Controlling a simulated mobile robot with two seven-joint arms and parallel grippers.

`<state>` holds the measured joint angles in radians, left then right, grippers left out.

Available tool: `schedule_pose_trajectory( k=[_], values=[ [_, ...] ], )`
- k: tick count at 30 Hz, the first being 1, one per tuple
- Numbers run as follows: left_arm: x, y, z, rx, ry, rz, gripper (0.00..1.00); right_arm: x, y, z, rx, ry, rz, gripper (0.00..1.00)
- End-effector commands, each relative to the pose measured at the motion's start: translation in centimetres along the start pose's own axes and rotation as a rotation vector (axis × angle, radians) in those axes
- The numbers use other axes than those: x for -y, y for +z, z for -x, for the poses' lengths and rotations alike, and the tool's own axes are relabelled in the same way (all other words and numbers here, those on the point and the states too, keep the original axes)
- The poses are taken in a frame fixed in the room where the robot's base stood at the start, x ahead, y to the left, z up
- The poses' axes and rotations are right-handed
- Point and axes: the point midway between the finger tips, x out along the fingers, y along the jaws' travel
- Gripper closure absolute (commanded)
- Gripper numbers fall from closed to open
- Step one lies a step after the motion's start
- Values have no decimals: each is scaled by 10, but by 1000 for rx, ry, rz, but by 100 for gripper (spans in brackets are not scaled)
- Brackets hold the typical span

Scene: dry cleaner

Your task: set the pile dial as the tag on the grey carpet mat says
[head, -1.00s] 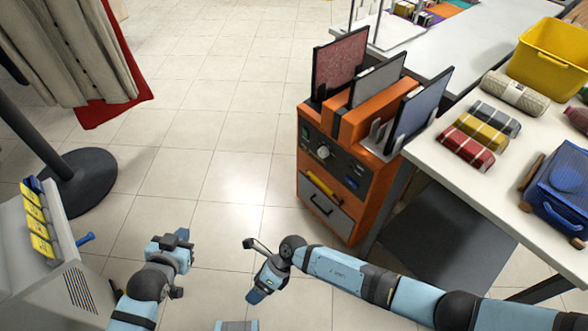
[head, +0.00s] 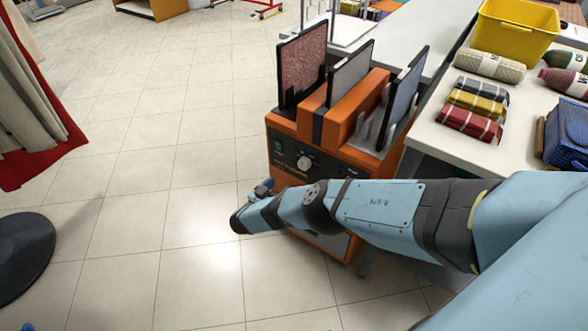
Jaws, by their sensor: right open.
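The orange machine (head: 285,128) stands beside the table, with a dark control panel on its front. A pale round dial (head: 304,162) shows on the panel; its setting is too small to read. The grey carpet mat (head: 350,72) stands upright in the middle slot on top; I can read no tag on it. My right arm crosses the machine's lower front and hides part of the panel and the drawer. My right gripper (head: 264,187) is open, small and partly hidden behind its wrist, low and left of the dial. My left gripper is out of view.
A red mat (head: 303,65) and a blue mat (head: 404,95) stand either side of the grey one. The table (head: 440,140) at right holds rolled cloths, a yellow basket (head: 515,28) and a blue case (head: 568,135).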

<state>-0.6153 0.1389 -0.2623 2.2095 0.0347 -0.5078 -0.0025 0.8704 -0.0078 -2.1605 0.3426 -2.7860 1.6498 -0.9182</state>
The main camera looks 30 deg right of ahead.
Motion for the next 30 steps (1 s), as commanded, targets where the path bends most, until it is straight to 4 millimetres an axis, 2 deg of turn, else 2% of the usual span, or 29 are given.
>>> schedule_pose_trajectory(
  k=[9,15,21,30],
  values=[
    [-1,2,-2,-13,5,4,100,-1,3,-67,2,4,-1,27],
    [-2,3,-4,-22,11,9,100,-1,3,-102,4,3,-1,27],
    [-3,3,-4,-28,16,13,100,-1,2,-121,4,1,-1,27],
    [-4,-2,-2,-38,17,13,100,-1,2,-124,6,0,0,27]
  ],
)
